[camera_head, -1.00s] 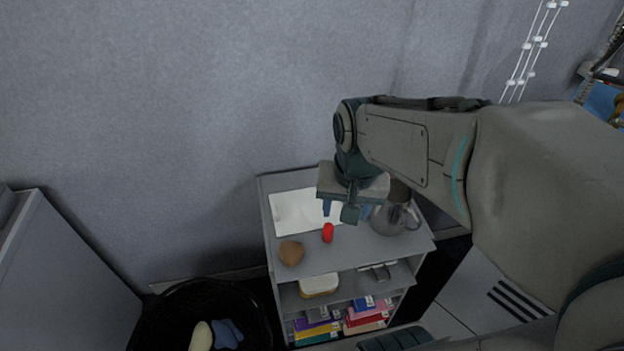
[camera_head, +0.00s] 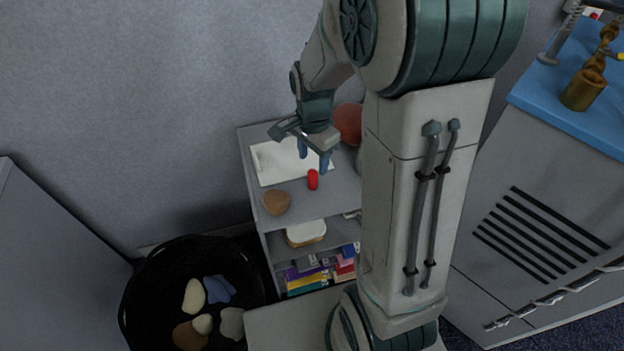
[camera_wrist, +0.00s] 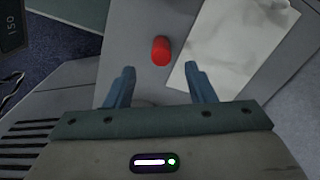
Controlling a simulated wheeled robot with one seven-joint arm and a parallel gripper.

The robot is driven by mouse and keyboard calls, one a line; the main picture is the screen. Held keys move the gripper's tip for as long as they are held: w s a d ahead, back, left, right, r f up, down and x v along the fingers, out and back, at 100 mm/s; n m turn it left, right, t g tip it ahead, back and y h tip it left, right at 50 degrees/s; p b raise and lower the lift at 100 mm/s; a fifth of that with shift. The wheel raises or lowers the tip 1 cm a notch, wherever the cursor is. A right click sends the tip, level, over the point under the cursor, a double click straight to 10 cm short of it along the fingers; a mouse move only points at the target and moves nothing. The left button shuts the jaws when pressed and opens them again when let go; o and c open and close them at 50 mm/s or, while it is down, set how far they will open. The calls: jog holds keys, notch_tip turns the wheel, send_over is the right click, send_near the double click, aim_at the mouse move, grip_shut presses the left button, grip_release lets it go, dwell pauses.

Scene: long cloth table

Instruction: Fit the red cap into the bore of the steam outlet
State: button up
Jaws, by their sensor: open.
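The red cap (camera_head: 312,180) is a small red cylinder standing on the top shelf of a grey cart. My gripper (camera_head: 313,160) is open and empty, pointing down just behind and above the cap. In the wrist view the cap (camera_wrist: 161,51) appears beyond the gap between my two blue fingertips (camera_wrist: 160,70), not between them. A brass fitting (camera_head: 582,90) stands on a blue-topped bench at the right edge. I cannot tell whether it is the steam outlet, and no bore is visible.
The grey cart top (camera_head: 335,190) also holds a white sheet (camera_head: 275,165), a brown lump (camera_head: 276,203) and a reddish round object (camera_head: 348,123). A black basket (camera_head: 250,262) with several lumps stands on the floor at left. The grey bench (camera_head: 540,220) stands at right.

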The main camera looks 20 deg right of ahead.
aim_at(313, 172)
jog(key=shift+w+f+b, duration=0.1)
jog(key=shift+f+b, duration=0.2)
jog(key=shift+f, duration=3.3)
grip_shut()
jog(key=shift+r, duration=0.1)
notch_tip(313, 172, up, 4)
jog(key=shift+r+p, duration=0.25)
jog(key=shift+p, duration=0.05)
jog(key=s+d+r, duration=0.5)
jog(key=d+r, duration=0.1)
jog(key=d, duration=0.5)
jog(key=w+a+f+n+p, duration=0.2)
jog(key=w+a+n, duration=0.1)
jog(key=n, duration=0.1)
jog(key=w+a+f+n+p, duration=0.3)
jog(key=w+a+n, duration=0.1)
jog(key=w+a+f+n+p, duration=0.2)
jog(key=w+a+f+n, duration=0.1)
jog(key=n, duration=0.1)
jog(key=shift+w+a, duration=0.3)
jog(key=shift+w, duration=0.1)
jog(key=shift+w+a+f+n, duration=0.15)
jog(key=shift+a+f+n, duration=0.15)
